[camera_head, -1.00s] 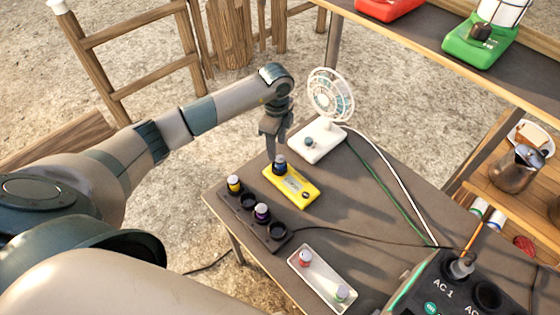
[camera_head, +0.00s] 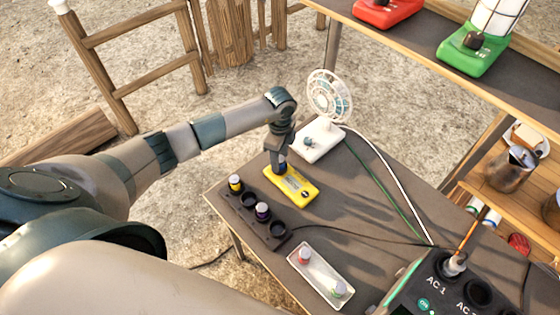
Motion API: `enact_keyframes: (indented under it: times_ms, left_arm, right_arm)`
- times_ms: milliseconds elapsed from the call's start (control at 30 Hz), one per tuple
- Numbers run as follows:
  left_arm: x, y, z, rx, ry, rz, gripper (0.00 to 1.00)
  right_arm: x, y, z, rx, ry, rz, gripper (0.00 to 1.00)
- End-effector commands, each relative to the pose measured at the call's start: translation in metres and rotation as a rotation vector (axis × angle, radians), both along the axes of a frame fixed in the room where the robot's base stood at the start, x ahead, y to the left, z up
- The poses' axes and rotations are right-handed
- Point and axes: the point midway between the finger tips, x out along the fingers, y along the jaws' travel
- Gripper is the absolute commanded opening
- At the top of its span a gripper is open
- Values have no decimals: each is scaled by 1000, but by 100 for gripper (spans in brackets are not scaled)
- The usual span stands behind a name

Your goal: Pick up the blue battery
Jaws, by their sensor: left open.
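The blue battery (camera_head: 282,169) stands upright at the left end of the yellow device (camera_head: 296,189) on the dark table. My left gripper (camera_head: 278,162) points down over the battery, with its fingers around or just beside its upper part. The gripper is open. It hides much of the battery, and I cannot tell whether the fingers touch it. My right gripper is not in view.
A white tray (camera_head: 321,278) holds a red and a green battery. A white fan (camera_head: 324,138) stands close behind the gripper. Cables cross the table.

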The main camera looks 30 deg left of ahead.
Motion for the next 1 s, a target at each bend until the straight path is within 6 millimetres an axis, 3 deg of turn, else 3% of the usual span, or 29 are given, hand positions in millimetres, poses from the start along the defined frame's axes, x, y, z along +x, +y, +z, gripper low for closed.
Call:
enact_keyframes:
  times_ms: [433, 633, 1000]
  left_arm:
    - [0, 0, -1, 0, 0, 0, 47]
    - [0, 0, 0, 1, 0, 0, 0]
    - [0, 0, 2, 0, -1, 0, 0]
  right_arm:
    - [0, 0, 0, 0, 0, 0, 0]
    - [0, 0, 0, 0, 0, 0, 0]
    - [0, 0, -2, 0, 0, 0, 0]
